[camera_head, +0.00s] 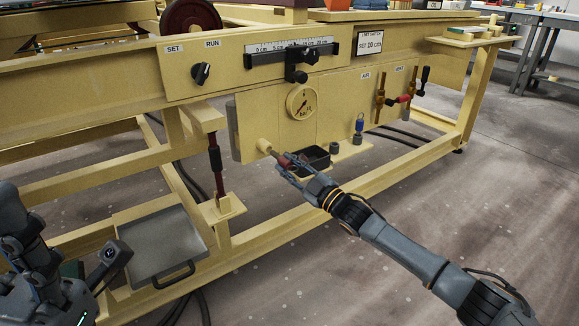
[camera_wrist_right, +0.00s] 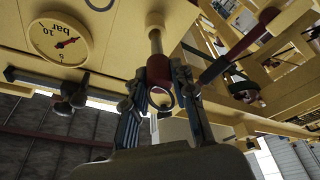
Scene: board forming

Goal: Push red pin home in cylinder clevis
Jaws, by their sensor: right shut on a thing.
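My right gripper (camera_head: 287,166) is shut on a red part (camera_wrist_right: 158,72), which I take to be the red pin's grip, in front of the yellow panel. A pale shaft (camera_head: 265,147) runs from the red part to the panel. How deep the shaft sits is unclear. A dark red cylinder (camera_head: 216,165) stands upright on a bracket to the left; its clevis is too small to make out. Only parts of my left arm show, at lower left.
A black bin (camera_head: 317,158) is just behind and right of my right gripper. A pressure gauge (camera_head: 301,102) is above. A blue-topped fitting (camera_head: 358,128) and valve handles (camera_head: 381,90) are to the right. A grey tray (camera_head: 150,225) is at lower left. The floor in front is clear.

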